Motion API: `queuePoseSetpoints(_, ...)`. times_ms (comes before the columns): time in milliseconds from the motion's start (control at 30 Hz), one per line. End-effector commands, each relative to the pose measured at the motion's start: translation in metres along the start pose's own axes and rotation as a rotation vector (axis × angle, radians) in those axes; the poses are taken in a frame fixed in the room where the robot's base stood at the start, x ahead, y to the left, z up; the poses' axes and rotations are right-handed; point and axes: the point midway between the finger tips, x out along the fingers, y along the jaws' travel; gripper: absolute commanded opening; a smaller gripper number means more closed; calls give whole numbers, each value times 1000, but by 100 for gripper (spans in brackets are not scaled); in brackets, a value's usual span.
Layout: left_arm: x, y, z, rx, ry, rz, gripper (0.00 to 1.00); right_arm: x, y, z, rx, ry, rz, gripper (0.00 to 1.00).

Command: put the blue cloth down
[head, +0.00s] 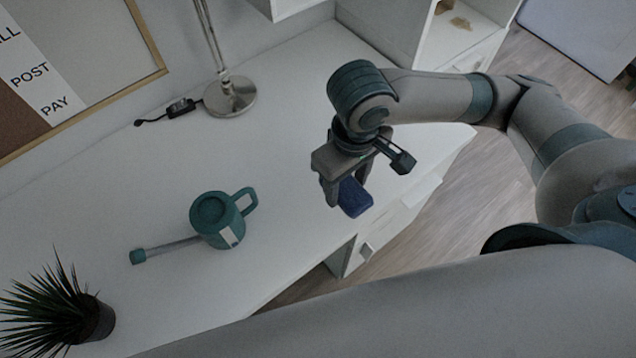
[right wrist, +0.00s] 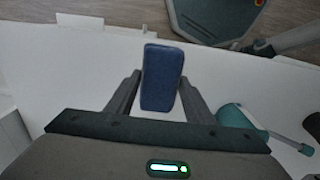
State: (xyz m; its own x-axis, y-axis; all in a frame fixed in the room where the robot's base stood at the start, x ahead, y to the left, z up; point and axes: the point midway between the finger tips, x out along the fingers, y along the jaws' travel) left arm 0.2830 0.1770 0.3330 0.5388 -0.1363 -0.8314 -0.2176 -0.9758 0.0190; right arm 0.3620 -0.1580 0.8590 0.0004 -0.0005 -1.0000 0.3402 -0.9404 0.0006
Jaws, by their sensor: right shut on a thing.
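The blue cloth (head: 355,197) is a small folded dark-blue block, at the front edge area of the white desk (head: 290,130) in the head view. My right gripper (head: 346,192) is shut on it, with one finger on each side. In the right wrist view the cloth (right wrist: 162,78) stands out between the two fingertips (right wrist: 160,90). I cannot tell whether the cloth touches the desk top. My left gripper is not in view.
A teal mug (head: 212,222) stands left on the desk, with a teal-ended rod (head: 160,250) beside it. A potted plant (head: 92,318) is at the lower left. A lamp base (head: 230,97) stands at the back. Clear desk surrounds the cloth on the left.

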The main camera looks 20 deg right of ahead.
Motion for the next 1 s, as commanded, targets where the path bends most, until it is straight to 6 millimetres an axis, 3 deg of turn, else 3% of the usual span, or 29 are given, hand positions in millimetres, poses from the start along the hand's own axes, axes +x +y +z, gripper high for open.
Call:
queuePoseSetpoints(67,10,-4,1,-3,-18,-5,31,12,-1,-9,-1,3,0,30)
queuePoseSetpoints(300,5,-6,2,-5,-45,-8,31,32,-5,-52,2,-2,-1,30)
queuePoseSetpoints(500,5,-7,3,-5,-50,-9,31,45,-7,-75,1,0,-1,30)
queuePoseSetpoints(1000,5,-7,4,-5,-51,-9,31,53,-7,-78,-1,-2,-1,30)
